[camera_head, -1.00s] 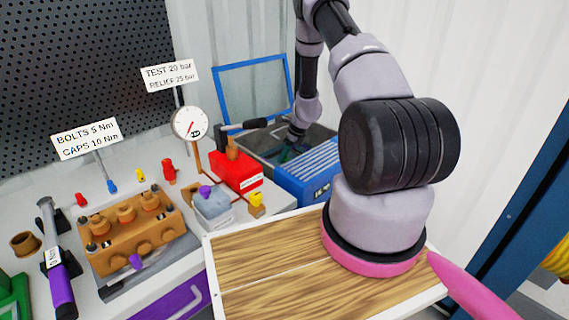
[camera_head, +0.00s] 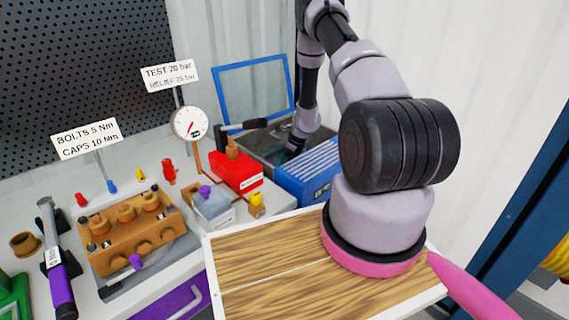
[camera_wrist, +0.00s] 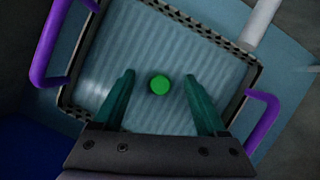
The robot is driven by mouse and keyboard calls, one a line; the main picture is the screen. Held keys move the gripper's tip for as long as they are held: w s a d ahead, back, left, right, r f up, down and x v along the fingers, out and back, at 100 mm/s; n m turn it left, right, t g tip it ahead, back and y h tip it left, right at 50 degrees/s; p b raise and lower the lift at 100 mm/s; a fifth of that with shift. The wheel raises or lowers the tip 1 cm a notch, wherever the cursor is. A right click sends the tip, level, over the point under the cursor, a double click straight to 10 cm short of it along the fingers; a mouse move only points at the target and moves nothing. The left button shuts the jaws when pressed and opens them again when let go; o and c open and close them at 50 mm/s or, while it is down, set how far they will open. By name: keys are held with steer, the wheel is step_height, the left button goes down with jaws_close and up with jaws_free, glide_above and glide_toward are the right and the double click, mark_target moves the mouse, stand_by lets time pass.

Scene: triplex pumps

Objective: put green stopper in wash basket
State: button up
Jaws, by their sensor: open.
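The green stopper (camera_wrist: 160,84) shows as a round green disc in the wrist view, against the ribbed floor of the wash basket (camera_wrist: 242,105). The basket has a dark perforated rim and two purple handles. My gripper (camera_wrist: 159,76) is open, with one teal finger on each side of the stopper and a visible gap to both. The stopper looks free of the fingers; its exact height cannot be told. In the head view my gripper (camera_head: 291,151) is a small dark shape over the blue washer, and the stopper and basket cannot be made out there.
The blue washer (camera_head: 301,192) has its blue-framed lid (camera_head: 252,88) raised behind. A red hand pump (camera_head: 236,172), a gauge (camera_head: 190,123) and a brass pump block (camera_head: 132,232) stand to its left. A wooden board (camera_head: 265,262) lies in front.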

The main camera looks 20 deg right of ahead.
steer(key=v, duration=1.2)
steer(key=s+a+r+n+t, duration=0.1)
steer(key=s+a+r+n, duration=0.2)
steer(key=r, duration=0.7)
steer(key=s+a+r+n+y, duration=0.1)
steer(key=a+r+n, duration=0.3)
steer(key=r, duration=0.6)
steer(key=s+a+r+n+t, duration=0.1)
steer(key=s+a+r+n, duration=0.25)
steer(key=r, duration=0.75)
steer(key=s+a+r+n+t+h, duration=0.1)
steer(key=s+r+n, duration=0.5)
steer(key=s, duration=0.6)
steer(key=s+a+r+n+t+h, duration=0.1)
steer(key=s+r+n, duration=0.5)
steer(key=s, duration=0.6)
steer(key=shift+a+r, duration=0.4)
steer(key=shift+r, duration=0.4)
